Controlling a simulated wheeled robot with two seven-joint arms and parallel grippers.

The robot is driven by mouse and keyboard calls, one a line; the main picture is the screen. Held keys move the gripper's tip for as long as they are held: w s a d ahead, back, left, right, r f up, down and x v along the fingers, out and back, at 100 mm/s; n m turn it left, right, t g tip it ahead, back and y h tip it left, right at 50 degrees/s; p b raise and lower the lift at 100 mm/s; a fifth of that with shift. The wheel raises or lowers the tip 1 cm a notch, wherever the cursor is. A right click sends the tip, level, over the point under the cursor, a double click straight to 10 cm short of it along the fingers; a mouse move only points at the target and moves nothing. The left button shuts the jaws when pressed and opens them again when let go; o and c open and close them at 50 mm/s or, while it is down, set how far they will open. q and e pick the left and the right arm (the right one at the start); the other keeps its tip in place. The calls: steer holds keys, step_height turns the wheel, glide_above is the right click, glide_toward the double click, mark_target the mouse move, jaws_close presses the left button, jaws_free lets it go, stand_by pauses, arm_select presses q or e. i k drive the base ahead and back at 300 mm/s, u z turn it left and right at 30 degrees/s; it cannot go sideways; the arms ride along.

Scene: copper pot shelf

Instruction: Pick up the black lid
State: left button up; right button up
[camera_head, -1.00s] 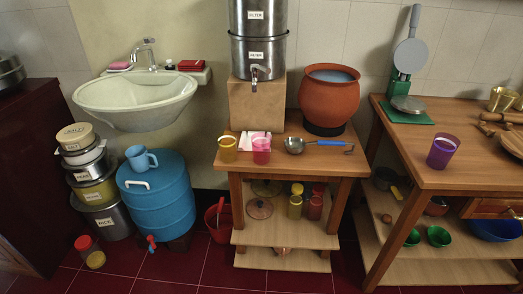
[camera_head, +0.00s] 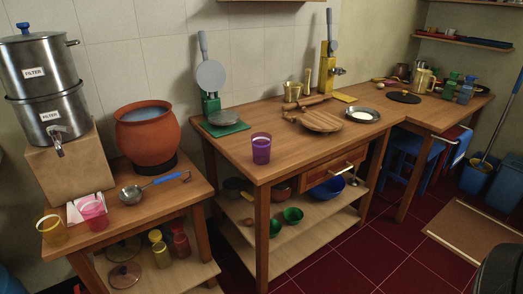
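A flat round black disc (camera_head: 404,97), which looks like the black lid, lies on the right part of the long wooden counter (camera_head: 440,110). It is small in the view, and I cannot make out a knob for sure. Neither of my grippers is in view, so nothing shows near the disc from my arms.
A metal plate (camera_head: 362,115), rolling board (camera_head: 321,121) and purple cup (camera_head: 261,148) stand left of the disc. A golden mug (camera_head: 423,82) and green and blue bottles (camera_head: 458,88) stand behind and right of it. A blue stool (camera_head: 408,155) is under the counter. Red floor (camera_head: 385,240) lies clear in front.

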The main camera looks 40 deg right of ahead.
mark_target(403, 96)
steer(key=z, duration=3.05)
steer(key=k, duration=1.2)
steer(key=z, duration=1)
steer(key=i, duration=1.45)
steer(key=u, duration=0.35)
steer(key=i, duration=2.8)
steer(key=u, duration=1)
steer(key=i, duration=1.75)
steer(key=u, duration=2.25)
steer(key=i, duration=0.9)
steer(key=u, duration=0.65)
